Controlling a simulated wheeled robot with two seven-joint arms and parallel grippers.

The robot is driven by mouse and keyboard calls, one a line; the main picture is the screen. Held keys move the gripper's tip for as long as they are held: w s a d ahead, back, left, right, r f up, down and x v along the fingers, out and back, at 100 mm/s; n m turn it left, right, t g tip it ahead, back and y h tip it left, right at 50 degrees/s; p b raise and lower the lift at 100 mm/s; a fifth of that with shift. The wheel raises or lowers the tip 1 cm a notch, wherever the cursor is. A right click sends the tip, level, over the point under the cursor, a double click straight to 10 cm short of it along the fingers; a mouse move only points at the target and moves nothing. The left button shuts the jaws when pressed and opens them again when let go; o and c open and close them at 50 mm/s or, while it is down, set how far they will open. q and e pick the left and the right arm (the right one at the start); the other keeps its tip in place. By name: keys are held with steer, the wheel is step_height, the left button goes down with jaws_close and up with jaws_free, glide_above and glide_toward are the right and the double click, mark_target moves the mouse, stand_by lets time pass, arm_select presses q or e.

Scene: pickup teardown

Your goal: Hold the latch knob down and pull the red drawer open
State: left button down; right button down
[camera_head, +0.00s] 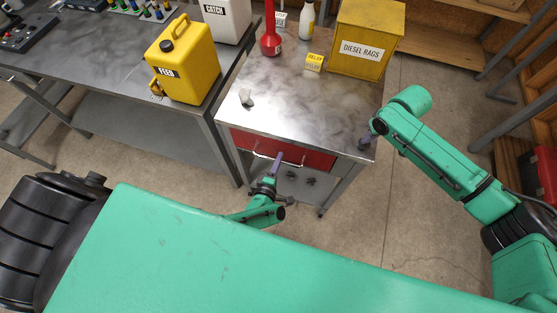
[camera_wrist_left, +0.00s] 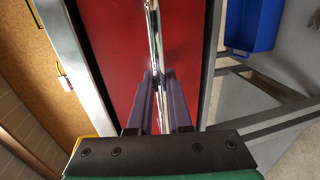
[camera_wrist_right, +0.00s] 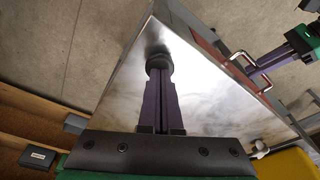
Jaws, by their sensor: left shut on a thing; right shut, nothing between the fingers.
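The red drawer (camera_head: 314,158) sits under the front edge of the metal bench top (camera_head: 290,105); its front looks about flush, with no clear gap. Its silver bar handle (camera_wrist_left: 153,25) runs across the front. My left gripper (camera_head: 278,158) is shut on the handle; in the left wrist view its purple fingers (camera_wrist_left: 158,75) lie either side of the bar. The dark latch knob (camera_wrist_right: 158,57) stands at the bench top's front right corner. My right gripper (camera_head: 368,139) is shut and empty, its fingertips at the knob and partly hiding it. How far the knob is pressed cannot be told.
On the bench stand a yellow DIESEL RAGS box (camera_head: 366,40), a small yellow box (camera_head: 314,62), a red bottle (camera_head: 271,42), a white bottle (camera_head: 307,20) and a pale crumpled item (camera_head: 246,97). A yellow FEED can (camera_head: 190,62) stands left. Floor in front is clear.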

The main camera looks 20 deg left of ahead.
stand_by(0.6)
steer(key=shift+s, duration=0.1)
arm_select(q)
steer(key=f+v, duration=0.1)
steer(key=v, duration=0.7)
steer(key=shift+s+f, duration=0.35)
arm_select(e)
steer(key=shift+f, duration=0.1)
arm_select(q)
steer(key=c, duration=0.8)
jaws_free()
steer(key=shift+c, duration=0.2)
